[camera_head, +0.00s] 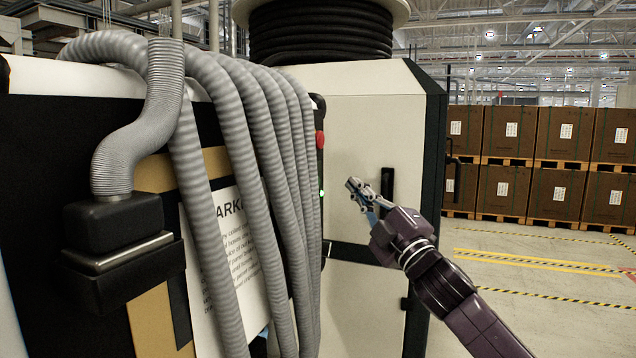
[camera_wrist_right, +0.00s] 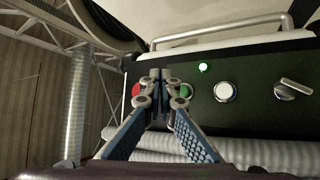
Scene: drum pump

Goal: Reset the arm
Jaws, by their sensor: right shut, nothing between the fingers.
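My right arm comes in from the lower right in the head view, and its gripper (camera_head: 360,196) is in front of the pale cabinet near the black handle. The gripper is shut and empty. In the right wrist view my right gripper (camera_wrist_right: 161,78) has its fingertips together, pointing at a dark control panel (camera_wrist_right: 245,120). The fingertips partly cover a red button (camera_wrist_right: 137,91) and a green button (camera_wrist_right: 185,90). I cannot tell whether they touch the panel. My left gripper is not in view.
The panel also has a lit green lamp (camera_wrist_right: 204,67), a white button (camera_wrist_right: 224,92) and a rotary switch (camera_wrist_right: 293,88). Grey corrugated hoses (camera_head: 262,150) drape over the machine at left. The pale cabinet (camera_head: 375,120) stands beside them. Boxes on pallets (camera_head: 510,130) stand behind open floor at right.

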